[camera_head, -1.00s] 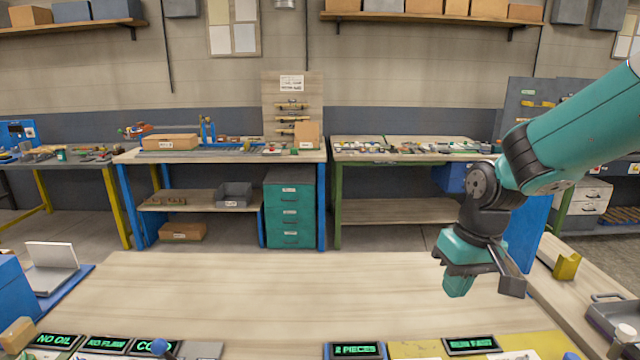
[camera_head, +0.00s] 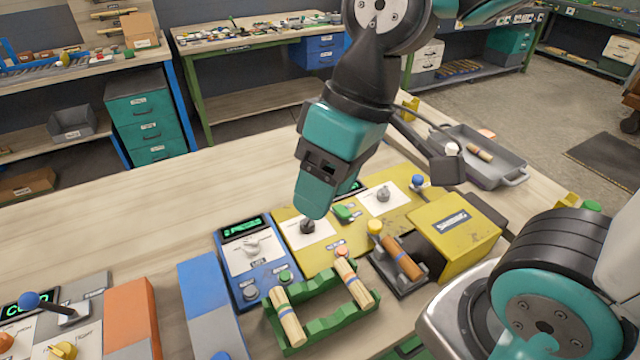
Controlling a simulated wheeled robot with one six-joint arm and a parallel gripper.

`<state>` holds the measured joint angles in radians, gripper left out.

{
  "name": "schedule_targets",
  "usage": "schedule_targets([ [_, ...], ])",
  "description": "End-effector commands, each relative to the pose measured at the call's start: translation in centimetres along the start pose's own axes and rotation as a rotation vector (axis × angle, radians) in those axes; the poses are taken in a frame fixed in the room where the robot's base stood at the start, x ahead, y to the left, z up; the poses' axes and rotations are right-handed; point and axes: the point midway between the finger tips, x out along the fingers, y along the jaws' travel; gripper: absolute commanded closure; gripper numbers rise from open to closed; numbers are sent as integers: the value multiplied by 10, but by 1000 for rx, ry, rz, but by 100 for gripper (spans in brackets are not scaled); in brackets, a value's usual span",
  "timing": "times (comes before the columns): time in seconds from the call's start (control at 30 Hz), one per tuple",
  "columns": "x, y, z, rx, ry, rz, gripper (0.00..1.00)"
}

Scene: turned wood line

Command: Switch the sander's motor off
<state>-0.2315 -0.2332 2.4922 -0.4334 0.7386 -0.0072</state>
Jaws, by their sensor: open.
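A yellow machine panel (camera_head: 330,262), which I take to be the sander's, lies on the bench in the middle of the head view. It carries a black knob (camera_head: 308,227) on a white plate, a green switch (camera_head: 343,212), a second grey knob (camera_head: 383,194) on a white plate, and a blue-balled lever (camera_head: 418,181). The small labels are unreadable. My gripper (camera_head: 312,204) is open and points down just above and behind the black knob; I cannot tell whether it touches. It hides part of the panel's dark display. A yellow housing (camera_head: 455,224) stands at the panel's right.
A blue panel (camera_head: 263,268) with a green-lit display stands left. In front, a green rack (camera_head: 320,322) holds two wooden pieces. A brown cylinder (camera_head: 403,257) lies in a dark cradle. A grey tray (camera_head: 470,165) sits behind right. The bench behind left is clear.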

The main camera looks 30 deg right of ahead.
Motion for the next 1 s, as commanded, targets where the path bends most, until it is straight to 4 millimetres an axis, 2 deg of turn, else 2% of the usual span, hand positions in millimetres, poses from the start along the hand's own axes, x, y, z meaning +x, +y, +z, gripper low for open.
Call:
schedule_targets([
  [0.1,16,56,-35,117,-17,67,45],
  [0.23,35,134,-69,264,-43,154,45],
  [0.3,46,176,-81,340,-57,198,45],
  [0.4,62,229,-89,435,-78,251,45],
  [0.5,73,268,-91,503,-95,287,45],
  [0.6,79,290,-90,542,-105,308,45],
  [0.77,87,301,-88,557,-110,317,45],
  [0.87,100,304,-85,557,-112,315,45],
  [1.0,128,311,-79,557,-115,314,45],
])
